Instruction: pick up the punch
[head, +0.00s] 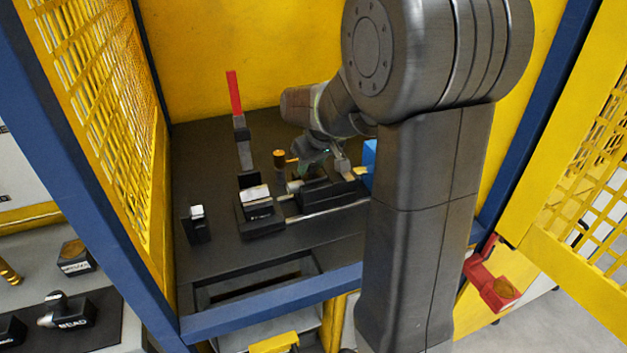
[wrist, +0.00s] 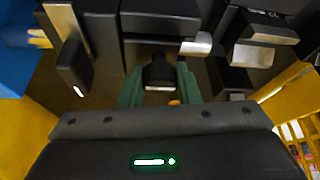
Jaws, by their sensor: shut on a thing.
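My gripper (head: 312,163) is low over the dark bench inside the yellow cell, beside the black fixtures. In the wrist view its two green fingers (wrist: 159,92) stand apart with something between them. A small orange bit, which I take for the punch (wrist: 173,102), shows between the fingers; most of it is hidden. A black block (wrist: 157,70) with a pale edge shows just beyond the fingertips. In the head view a brass-coloured piece (head: 280,158) sits just left of the fingers; I cannot tell whether it is part of the held thing.
A clamp with a red handle (head: 234,95) stands upright at the back left. A black block with a metal top (head: 258,208) and a smaller post (head: 197,225) stand in front. A blue object (head: 369,160) is right of the gripper. Yellow mesh (head: 100,110) borders the left.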

